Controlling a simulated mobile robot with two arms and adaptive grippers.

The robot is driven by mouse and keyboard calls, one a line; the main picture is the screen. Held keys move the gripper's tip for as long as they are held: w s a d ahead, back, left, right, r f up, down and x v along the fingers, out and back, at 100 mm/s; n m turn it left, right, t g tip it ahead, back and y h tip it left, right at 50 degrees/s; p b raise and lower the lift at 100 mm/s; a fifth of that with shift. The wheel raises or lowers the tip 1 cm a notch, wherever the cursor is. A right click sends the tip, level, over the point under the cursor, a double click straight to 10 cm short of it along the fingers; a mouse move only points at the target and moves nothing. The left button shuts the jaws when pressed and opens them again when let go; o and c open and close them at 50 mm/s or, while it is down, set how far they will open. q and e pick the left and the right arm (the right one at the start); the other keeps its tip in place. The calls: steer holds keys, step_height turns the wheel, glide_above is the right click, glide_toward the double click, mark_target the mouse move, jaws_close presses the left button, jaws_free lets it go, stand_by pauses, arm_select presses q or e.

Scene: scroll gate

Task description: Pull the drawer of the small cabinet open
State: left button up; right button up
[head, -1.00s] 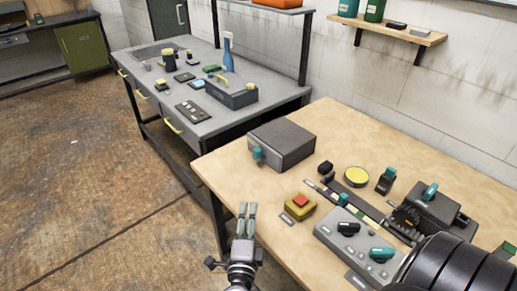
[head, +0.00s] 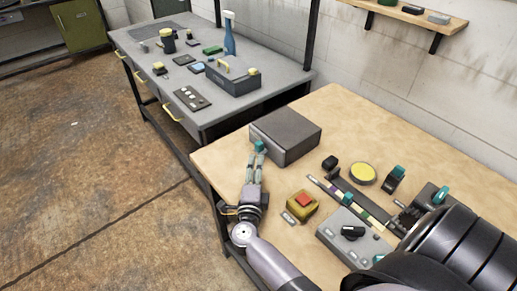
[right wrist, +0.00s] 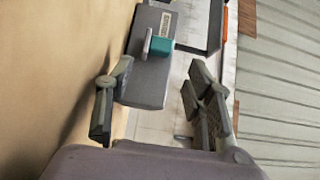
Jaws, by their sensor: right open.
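The small cabinet (head: 290,133) is a dark grey box on the wooden table. A teal handle (head: 261,146) sticks out of its front, and the drawer looks closed. My right gripper (head: 257,158) is just in front of the handle, fingers towards it. In the right wrist view, the fingers of my right gripper (right wrist: 158,68) are spread wide and empty. The grey cabinet (right wrist: 147,85) and the teal handle (right wrist: 160,45) lie ahead between them. Contact with the handle cannot be told. My left gripper is not in view.
A yellow box with a red button (head: 303,203) and a grey control panel (head: 340,238) stand right of my right arm. A yellow disc (head: 363,173) lies farther right. A grey workbench (head: 285,72) stands behind. The floor left of the wooden table (head: 235,160) is clear.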

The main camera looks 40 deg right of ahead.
mark_target(258, 149)
steer(key=x, duration=0.6)
steer(key=shift+w+d+r, duration=0.1)
steer(key=shift+w+d, duration=0.05)
steer(key=shift+w, duration=0.1)
steer(key=shift+p+x, duration=0.3)
steer(key=shift+x, duration=0.5)
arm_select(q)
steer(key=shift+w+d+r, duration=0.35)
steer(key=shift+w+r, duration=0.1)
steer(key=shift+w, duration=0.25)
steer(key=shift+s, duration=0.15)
arm_select(e)
steer(key=c, duration=0.5)
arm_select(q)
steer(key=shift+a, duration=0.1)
arm_select(e)
steer(key=shift+r, duration=0.1)
jaws_close()
steer(key=shift+w, duration=0.1)
